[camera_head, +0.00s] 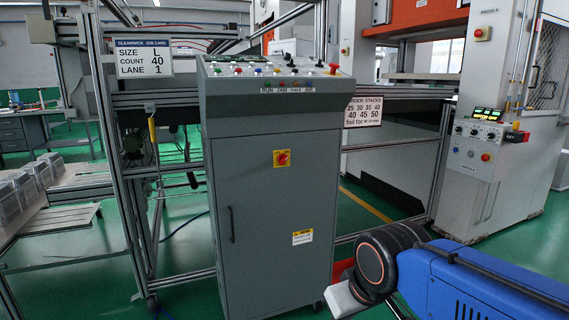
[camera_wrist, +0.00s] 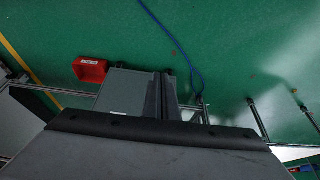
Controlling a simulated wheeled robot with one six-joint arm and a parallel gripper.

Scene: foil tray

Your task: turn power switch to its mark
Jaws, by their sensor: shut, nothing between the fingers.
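A red rotary switch on a yellow plate (camera_head: 283,158), which looks like the power switch, sits on the upper front of the grey cabinet (camera_head: 265,215) in the head view. Its mark and the exact angle of its knob are too small to read. My arm comes in at the lower right, below and to the right of the switch and well apart from it. In the wrist view my gripper (camera_wrist: 161,97) shows as two dark fingers close together, shut and empty, pointing over the floor. The switch is not seen in the wrist view.
A sloped panel with several buttons (camera_head: 270,70) tops the cabinet. A white machine with knobs (camera_head: 480,150) stands right. Metal frame posts (camera_head: 125,180) and trays (camera_head: 40,180) are left. A red bin (camera_wrist: 90,69) and blue cable (camera_wrist: 180,45) lie on the green floor.

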